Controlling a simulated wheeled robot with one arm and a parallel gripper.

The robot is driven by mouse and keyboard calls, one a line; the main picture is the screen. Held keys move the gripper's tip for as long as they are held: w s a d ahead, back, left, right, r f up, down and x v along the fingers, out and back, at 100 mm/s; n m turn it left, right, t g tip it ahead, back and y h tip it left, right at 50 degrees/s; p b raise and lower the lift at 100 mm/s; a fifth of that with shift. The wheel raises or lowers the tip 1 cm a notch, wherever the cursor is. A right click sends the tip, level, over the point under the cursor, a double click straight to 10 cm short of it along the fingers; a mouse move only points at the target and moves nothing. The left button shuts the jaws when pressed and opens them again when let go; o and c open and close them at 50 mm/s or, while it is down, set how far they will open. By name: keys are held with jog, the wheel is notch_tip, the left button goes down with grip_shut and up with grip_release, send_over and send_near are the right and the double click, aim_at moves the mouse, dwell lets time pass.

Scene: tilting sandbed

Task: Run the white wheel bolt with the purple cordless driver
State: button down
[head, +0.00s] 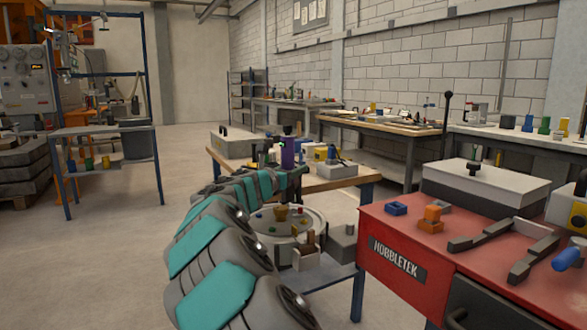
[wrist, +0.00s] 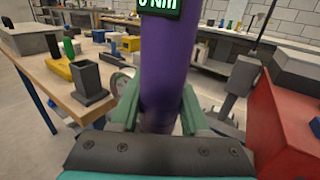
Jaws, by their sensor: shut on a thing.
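The purple cordless driver (wrist: 168,70) stands upright between the two green fingers of my gripper (wrist: 160,108) in the wrist view. My gripper is shut on it. A display at its top reads "0 Nm". The driver (head: 288,153) also shows in the head view, at the end of my outstretched arm, in front of the wooden workbench. Its lower end is hidden by my gripper and arm. I cannot make out the white wheel bolt in either view.
A round pale fixture (head: 312,222) with small coloured pieces sits below my arm. The wooden workbench (head: 222,160) holds boxes and a grey square holder (wrist: 88,82). A red cabinet (head: 378,235) with loose parts stands at the right. Open floor lies at the left.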

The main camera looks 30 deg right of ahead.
dwell(0.3)
notch_tip(320, 180, up, 6)
dwell(0.8)
